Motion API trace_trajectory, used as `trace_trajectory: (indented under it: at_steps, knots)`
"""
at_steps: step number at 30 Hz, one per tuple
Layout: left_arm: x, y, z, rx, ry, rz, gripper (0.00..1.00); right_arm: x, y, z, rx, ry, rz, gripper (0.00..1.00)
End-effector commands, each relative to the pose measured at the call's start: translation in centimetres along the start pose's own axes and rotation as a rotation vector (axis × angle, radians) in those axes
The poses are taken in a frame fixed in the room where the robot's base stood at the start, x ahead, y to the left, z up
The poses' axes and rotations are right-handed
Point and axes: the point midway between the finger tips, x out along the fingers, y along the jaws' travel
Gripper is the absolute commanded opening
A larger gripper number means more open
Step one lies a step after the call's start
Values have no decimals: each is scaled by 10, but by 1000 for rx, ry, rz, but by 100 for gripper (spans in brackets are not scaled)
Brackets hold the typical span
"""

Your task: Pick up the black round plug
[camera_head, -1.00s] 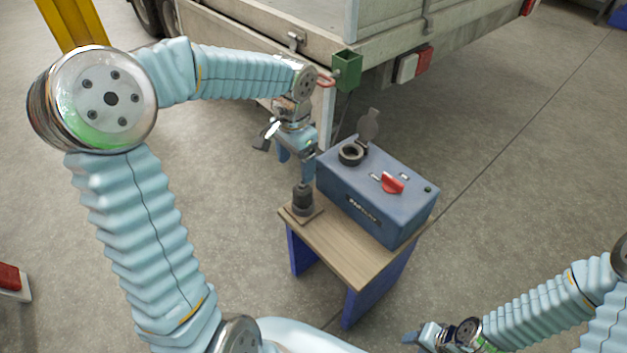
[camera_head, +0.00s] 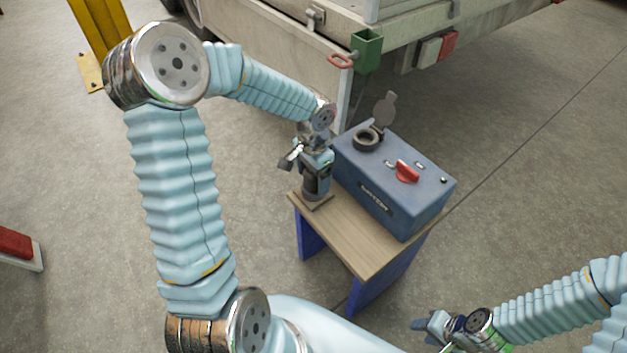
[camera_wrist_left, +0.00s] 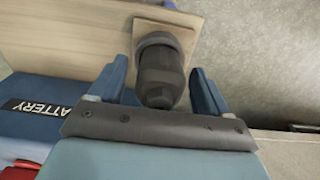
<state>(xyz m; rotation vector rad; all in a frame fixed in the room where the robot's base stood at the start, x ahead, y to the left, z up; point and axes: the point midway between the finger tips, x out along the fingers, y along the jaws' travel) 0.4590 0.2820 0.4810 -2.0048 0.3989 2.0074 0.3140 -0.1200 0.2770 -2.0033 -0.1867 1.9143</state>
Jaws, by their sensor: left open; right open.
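The black round plug (camera_head: 318,186) stands upright on a small square base (camera_head: 313,201) at the left corner of the wooden table. In the left wrist view the plug (camera_wrist_left: 160,70) sits between the two blue fingers of my left gripper (camera_wrist_left: 163,92), with a gap visible on the right side. My left gripper (camera_head: 317,178) is open, lowered around the plug from above. It partly hides the plug in the head view. My right gripper (camera_head: 428,325) is low at the bottom right, away from the table and holding nothing visible.
A blue battery box (camera_head: 390,185) with a red switch (camera_head: 407,171) and an open-lidded round socket (camera_head: 366,139) stands on the table (camera_head: 350,237), close to the right of my left gripper. The trailer (camera_head: 290,50) stands behind. The table's front part is clear.

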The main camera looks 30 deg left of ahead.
Motion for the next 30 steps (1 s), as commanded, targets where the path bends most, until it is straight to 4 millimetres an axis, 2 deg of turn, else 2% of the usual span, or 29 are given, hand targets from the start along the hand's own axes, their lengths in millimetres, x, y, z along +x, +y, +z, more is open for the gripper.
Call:
trace_trajectory:
  at_steps: [3,9,17,26,30]
  knots:
    - [9,0,0,0,0,1,78,1,1,0,1,1,1,43]
    - [8,0,0,0,1,0,78,1,1,0,1,1,1,43]
    - [8,0,0,0,1,0,39,1,1,0,1,1,0,43]
    - [7,0,0,0,2,0,39,1,0,0,0,0,0,43]
    - [-1,0,-1,-1,3,-2,39,-1,0,0,0,0,0,43]
